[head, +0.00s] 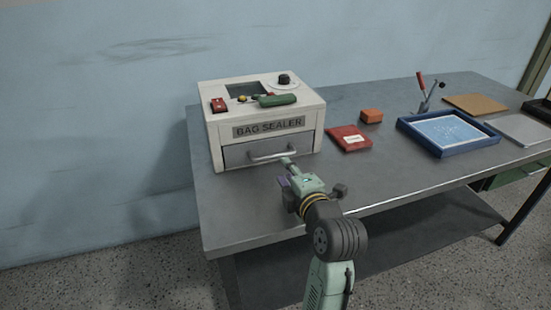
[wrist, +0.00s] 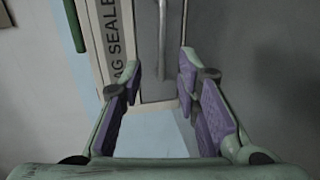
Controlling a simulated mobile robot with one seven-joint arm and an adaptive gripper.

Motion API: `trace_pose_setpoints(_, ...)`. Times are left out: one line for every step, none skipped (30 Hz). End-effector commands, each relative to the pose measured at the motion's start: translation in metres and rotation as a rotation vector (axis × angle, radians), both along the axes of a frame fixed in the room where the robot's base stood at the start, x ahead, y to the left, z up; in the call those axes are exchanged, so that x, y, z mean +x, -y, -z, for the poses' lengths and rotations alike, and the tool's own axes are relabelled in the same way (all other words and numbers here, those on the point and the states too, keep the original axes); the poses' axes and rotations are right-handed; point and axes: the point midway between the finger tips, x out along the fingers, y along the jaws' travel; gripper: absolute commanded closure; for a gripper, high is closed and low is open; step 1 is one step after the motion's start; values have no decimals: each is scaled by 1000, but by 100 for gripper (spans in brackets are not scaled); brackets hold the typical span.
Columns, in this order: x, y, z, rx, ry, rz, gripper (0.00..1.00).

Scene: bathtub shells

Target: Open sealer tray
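The bag sealer (head: 268,128) is a cream box at the left of the table, labelled "BAG SEALER". Its grey tray front (head: 240,153) sits under the label and looks flush with the box, so the tray appears shut. A metal bar handle (head: 270,156) runs across the tray front. My gripper (head: 290,168) is in front of the tray, near the handle's right end. In the wrist view, my gripper (wrist: 160,72) has its purple-padded fingers spread, with the handle (wrist: 162,40) lined up between the tips. No contact with the handle shows; the remaining distance is unclear.
On the sealer's top are a green-handled part (head: 277,100), a red switch (head: 218,105) and a black knob (head: 284,79). A red packet (head: 349,138), orange block (head: 371,115) and blue tray (head: 450,133) lie to the right. The table (head: 240,210) is clear in front of the sealer.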

Motion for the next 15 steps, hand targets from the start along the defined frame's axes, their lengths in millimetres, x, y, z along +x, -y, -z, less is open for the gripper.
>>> trace_pose_setpoints(1, 2, 2, -8, -6, 1, 70)
trace_pose_setpoints(3, 2, 3, -10, -7, 1, 70)
trace_pose_setpoints(7, 1, 4, -11, -8, 0, 70)
trace_pose_setpoints(10, 0, 4, -10, -8, 0, 70)
trace_pose_setpoints(14, -2, 4, -10, -8, -1, 70)
trace_pose_setpoints(20, -5, 5, -10, -8, -2, 70)
trace_pose_setpoints(25, -7, 7, -11, -9, -3, 70)
trace_pose_setpoints(31, -8, 7, -11, -8, -2, 70)
trace_pose_setpoints(38, -10, 8, -10, -8, -1, 70)
trace_pose_setpoints(44, -12, 10, -10, -8, -2, 70)
trace_pose_setpoints(50, -15, 11, -11, -8, -3, 70)
trace_pose_setpoints(57, -17, 12, -11, -7, -2, 70)
trace_pose_setpoints(62, -18, 13, -10, -7, -1, 70)
trace_pose_setpoints(67, -20, 14, -10, -6, 0, 70)
trace_pose_setpoints(73, -22, 16, -10, -7, 0, 70)
